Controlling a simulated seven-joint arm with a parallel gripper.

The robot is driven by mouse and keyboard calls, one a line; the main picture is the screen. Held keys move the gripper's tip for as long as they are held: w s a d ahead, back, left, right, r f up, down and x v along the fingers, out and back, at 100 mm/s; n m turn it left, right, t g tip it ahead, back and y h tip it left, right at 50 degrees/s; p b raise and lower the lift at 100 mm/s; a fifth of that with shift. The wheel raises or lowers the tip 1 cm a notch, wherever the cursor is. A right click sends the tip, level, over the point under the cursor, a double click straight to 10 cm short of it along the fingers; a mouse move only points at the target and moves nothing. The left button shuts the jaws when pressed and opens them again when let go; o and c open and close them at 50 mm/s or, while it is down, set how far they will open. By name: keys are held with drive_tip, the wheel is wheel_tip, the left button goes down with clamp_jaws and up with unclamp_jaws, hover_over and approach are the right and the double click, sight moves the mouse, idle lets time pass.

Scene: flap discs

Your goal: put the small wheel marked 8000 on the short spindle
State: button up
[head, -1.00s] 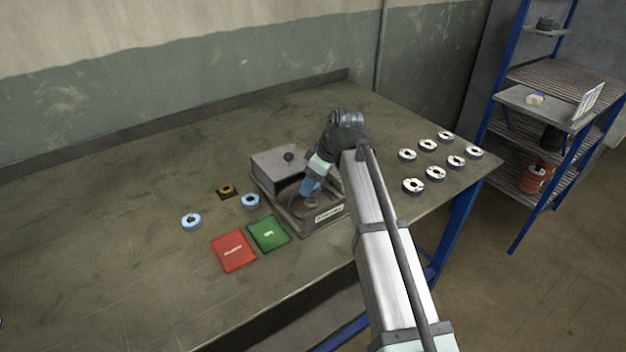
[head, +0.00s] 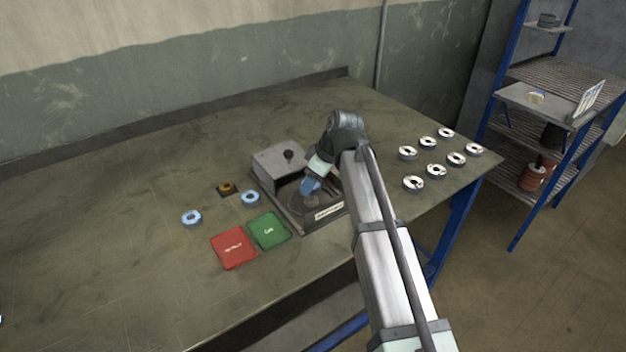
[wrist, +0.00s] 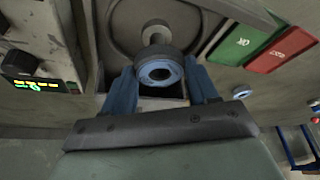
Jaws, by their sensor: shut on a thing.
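My gripper (head: 309,190) is over the dish of the grey machine (head: 275,205). In the wrist view its blue fingers (wrist: 160,92) are shut on a small dark wheel with a pale blue ring (wrist: 158,72). No marking on the wheel can be read. A metal spindle (wrist: 155,32) stands in the round dish just beyond the wheel, and the wheel's edge overlaps its lower part in the picture. I cannot tell whether the wheel touches the spindle. In the head view the held wheel and spindle are hidden or too small to make out.
Two blue-ringed wheels (head: 191,218) (head: 250,198) lie left of the machine, near a small black and amber piece (head: 227,188). A red pad (head: 233,248) and a green pad (head: 268,230) lie in front. Several white-faced wheels (head: 413,183) stand at right. The left table is clear.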

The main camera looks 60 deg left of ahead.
drive_tip(key=shift+f, duration=1.8)
drive_tip(key=o, duration=1.2)
drive_tip(key=shift+o, duration=0.2)
drive_tip(key=shift+o, duration=0.8)
drive_tip(key=shift+r, duration=3.75)
